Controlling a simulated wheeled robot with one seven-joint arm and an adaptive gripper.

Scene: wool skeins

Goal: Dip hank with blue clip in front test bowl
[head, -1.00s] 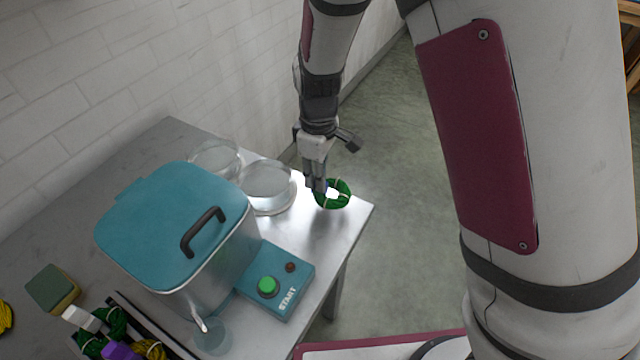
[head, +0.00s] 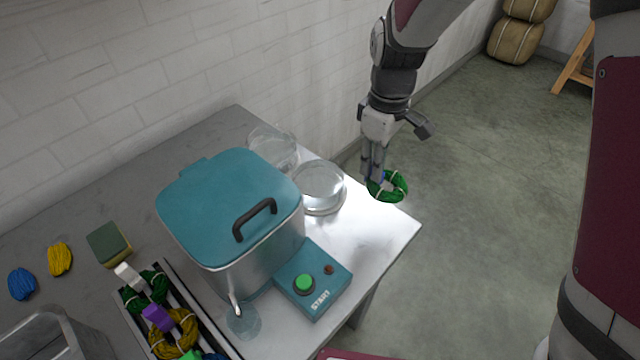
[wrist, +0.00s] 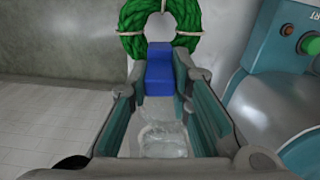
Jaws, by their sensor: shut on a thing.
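A green wool hank (head: 398,190) with light ties hangs at my gripper (head: 374,178), near the table's far right corner. The wrist view shows my gripper (wrist: 163,88) shut on the hank's blue clip (wrist: 159,72), with the green ring (wrist: 133,44) beyond it. Two clear glass bowls stand behind the teal-lidded pot. The nearer one (head: 318,190) is just left of the hank, and the other (head: 272,150) is farther back by the wall. The hank is beside the nearer bowl, not over it. Glass also shows between my fingers in the wrist view (wrist: 165,145).
The pot (head: 225,205) and its START panel (head: 322,290) stand left and in front of the bowls. A rack with several clipped hanks (head: 172,330), a sponge (head: 109,245), and blue and yellow skeins (head: 60,258) lie at left. The table's right corner is clear.

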